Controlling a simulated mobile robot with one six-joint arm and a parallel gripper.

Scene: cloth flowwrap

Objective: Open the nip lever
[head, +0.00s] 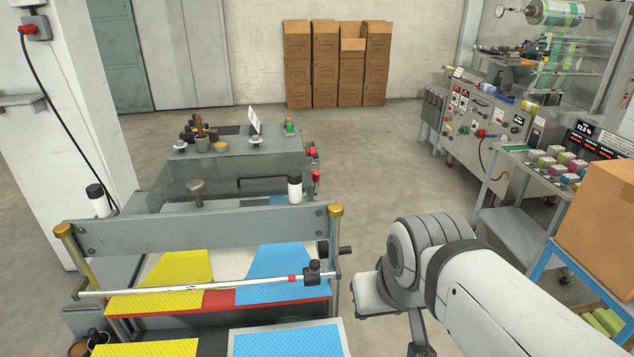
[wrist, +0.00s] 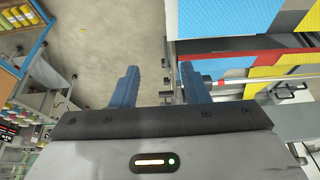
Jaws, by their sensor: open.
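My gripper (wrist: 160,86) is open, its two blue fingers apart in the wrist view, with nothing held between them. Beyond the right finger is the machine's edge with a rail and small dark fittings. In the head view the front machine has a silver bar (head: 215,286) with a black clamp (head: 312,272), a black side knob (head: 344,250) and a small red-topped handle (head: 317,176). I cannot tell which part is the nip lever. My arm hangs to the right of this machine; the fingers cannot be made out in the head view.
Yellow (head: 160,283) and blue (head: 283,274) textured sheets lie on the front machine. A blue-framed stand with a cardboard box (head: 598,210) and a grey cart (head: 515,235) stand at right. A film-wrapping machine (head: 490,125) is behind. Bare floor lies between.

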